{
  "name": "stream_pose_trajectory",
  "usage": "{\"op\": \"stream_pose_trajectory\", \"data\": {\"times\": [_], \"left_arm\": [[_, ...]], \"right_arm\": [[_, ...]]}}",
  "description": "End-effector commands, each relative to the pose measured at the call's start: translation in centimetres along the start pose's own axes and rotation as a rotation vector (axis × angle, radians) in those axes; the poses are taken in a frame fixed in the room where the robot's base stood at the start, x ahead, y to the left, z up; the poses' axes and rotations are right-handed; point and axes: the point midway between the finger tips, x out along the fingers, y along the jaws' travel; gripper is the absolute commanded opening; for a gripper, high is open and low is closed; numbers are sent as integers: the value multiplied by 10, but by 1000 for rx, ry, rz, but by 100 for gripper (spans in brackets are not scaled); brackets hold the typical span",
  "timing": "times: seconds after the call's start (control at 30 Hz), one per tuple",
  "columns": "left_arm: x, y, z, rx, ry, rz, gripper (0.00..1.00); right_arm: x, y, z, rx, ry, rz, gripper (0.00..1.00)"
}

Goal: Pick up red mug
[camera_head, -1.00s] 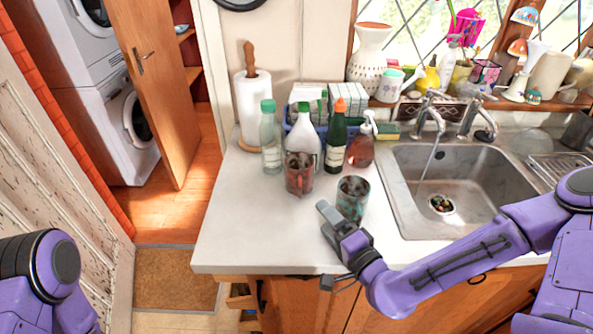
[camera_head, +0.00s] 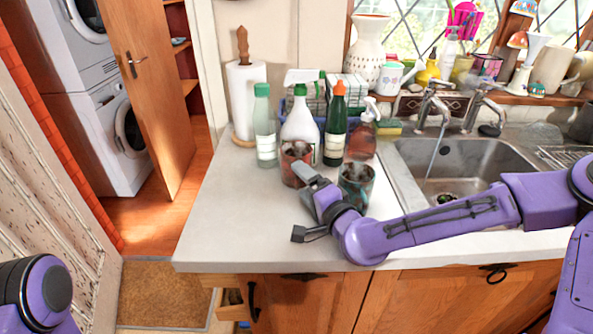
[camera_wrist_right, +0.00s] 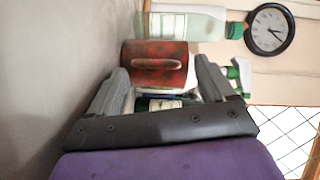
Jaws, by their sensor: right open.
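The red mug (camera_head: 294,160) stands on the white counter in front of the bottles, its lower right side partly hidden by my right gripper. My right gripper (camera_head: 305,172) is beside the mug, close in front of it. In the right wrist view the mug (camera_wrist_right: 155,66) appears sideways with its handle facing the camera, between and just beyond the tips of the open right gripper (camera_wrist_right: 160,75). Nothing is held. A dark teal mug (camera_head: 356,183) stands just right of the gripper. Of my left arm only a purple joint shows at the lower left; its gripper is out of view.
Behind the red mug stand a clear green-capped bottle (camera_head: 264,128), a white spray bottle (camera_head: 300,124), a dark green bottle (camera_head: 335,132) and a reddish soap bottle (camera_head: 362,138). The sink (camera_head: 470,165) is at right. The counter's front left (camera_head: 225,220) is clear.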

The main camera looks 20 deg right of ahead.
Motion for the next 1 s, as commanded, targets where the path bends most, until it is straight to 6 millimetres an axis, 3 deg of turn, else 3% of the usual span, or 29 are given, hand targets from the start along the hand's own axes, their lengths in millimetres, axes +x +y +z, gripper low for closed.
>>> {"op": "stream_pose_trajectory", "data": {"times": [0.27,0.5,0.77,1.0], "left_arm": [[-1,0,0,0,0,0,100],[-1,0,0,0,0,0,100],[-2,0,-1,0,0,0,100],[-19,-2,-8,0,0,0,100]], "right_arm": [[7,0,0,2,-1,0,82],[7,-1,0,1,0,-2,11],[7,-2,0,1,-1,-2,11],[8,-23,-2,0,-5,-3,11]]}}
